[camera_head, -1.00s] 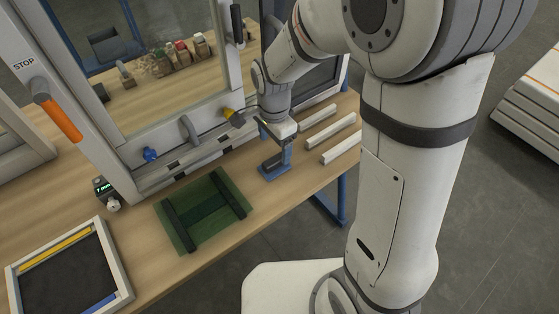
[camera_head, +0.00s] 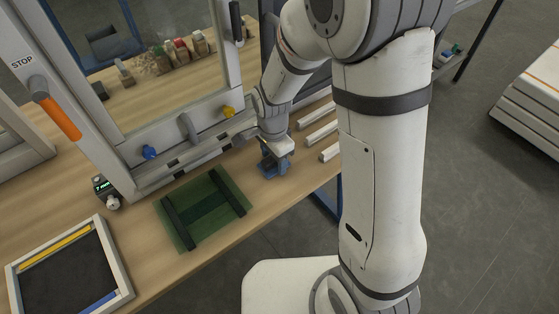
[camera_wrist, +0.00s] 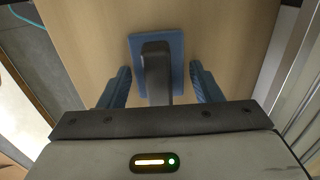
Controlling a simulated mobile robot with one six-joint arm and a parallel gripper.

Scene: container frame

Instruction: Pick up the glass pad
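The glass pad appears to be the blue pad (camera_wrist: 176,45) with a dark upright handle (camera_wrist: 155,62). It lies flat on the wooden table, and in the head view its blue base (camera_head: 266,169) shows partly below my gripper (camera_head: 276,154). In the wrist view, my gripper (camera_wrist: 160,72) has its two blue fingers apart, one on each side of the handle, with gaps on both sides. It holds nothing. The handle's lower part is hidden behind the gripper body in the wrist view.
A green translucent sheet with two dark bars (camera_head: 177,222) lies to the left. A framed tray (camera_head: 123,270) sits at the front left. White bars (camera_head: 321,134) lie right of the pad. A large upright frame (camera_head: 180,135) stands behind. Bare table (camera_head: 150,281) shows at the front.

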